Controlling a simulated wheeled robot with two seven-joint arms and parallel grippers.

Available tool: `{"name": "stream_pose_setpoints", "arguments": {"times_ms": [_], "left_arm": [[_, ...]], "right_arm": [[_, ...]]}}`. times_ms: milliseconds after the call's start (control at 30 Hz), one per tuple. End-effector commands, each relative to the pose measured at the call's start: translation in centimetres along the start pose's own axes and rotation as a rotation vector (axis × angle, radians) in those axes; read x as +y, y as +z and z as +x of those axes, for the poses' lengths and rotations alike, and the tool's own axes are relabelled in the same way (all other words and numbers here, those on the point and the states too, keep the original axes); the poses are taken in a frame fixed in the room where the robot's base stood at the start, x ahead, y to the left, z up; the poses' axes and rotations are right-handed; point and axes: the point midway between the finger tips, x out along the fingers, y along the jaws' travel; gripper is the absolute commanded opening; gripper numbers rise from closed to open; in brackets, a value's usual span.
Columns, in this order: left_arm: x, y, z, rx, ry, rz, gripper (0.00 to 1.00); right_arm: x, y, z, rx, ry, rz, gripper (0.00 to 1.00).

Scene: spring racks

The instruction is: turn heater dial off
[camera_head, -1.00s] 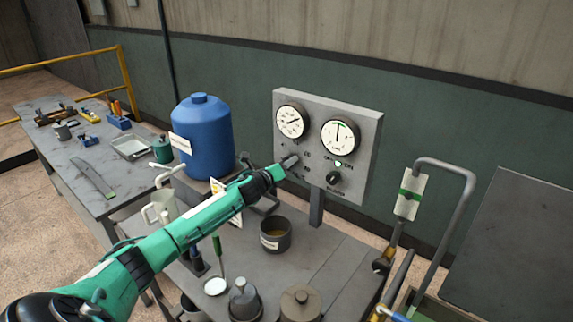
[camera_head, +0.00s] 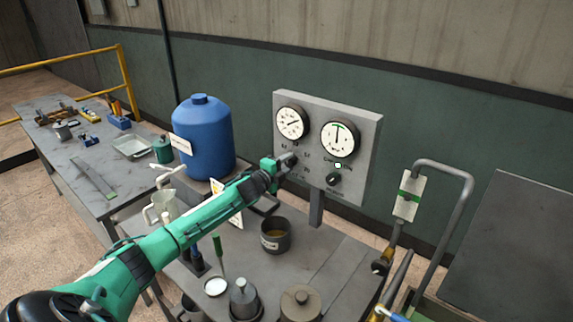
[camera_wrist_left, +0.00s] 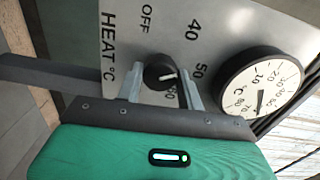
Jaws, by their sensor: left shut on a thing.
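The heater dial (camera_wrist_left: 160,72) is a round black knob with a white mark, on a grey panel (camera_wrist_left: 120,60) lettered HEAT °C. In the left wrist view its mark points to the right, roughly toward the 50, away from the OFF lettering. My left gripper (camera_wrist_left: 160,88) is shut on the dial, one finger on each side of it. In the head view the left gripper (camera_head: 284,163) is at the panel's lower left, below the left gauge (camera_head: 292,122), and partly hides the dial. My right gripper is not in view.
A second gauge (camera_head: 339,138) and a second black knob (camera_head: 333,179) are on the panel's right side. A blue tank (camera_head: 205,140) stands left of the gripper. A dark pot (camera_head: 275,235) and lidded containers stand on the table below the arm.

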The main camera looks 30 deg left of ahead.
Motion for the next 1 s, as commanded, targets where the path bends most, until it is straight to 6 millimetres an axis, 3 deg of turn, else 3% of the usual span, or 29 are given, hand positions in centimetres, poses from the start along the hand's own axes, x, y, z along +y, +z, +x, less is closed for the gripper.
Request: {"name": "stream_pose_setpoints", "arguments": {"times_ms": [1000], "left_arm": [[0.18,0.16,-0.03,0.02,0.003,-0.964,0.15]], "right_arm": [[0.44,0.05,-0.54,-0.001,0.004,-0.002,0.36]]}}
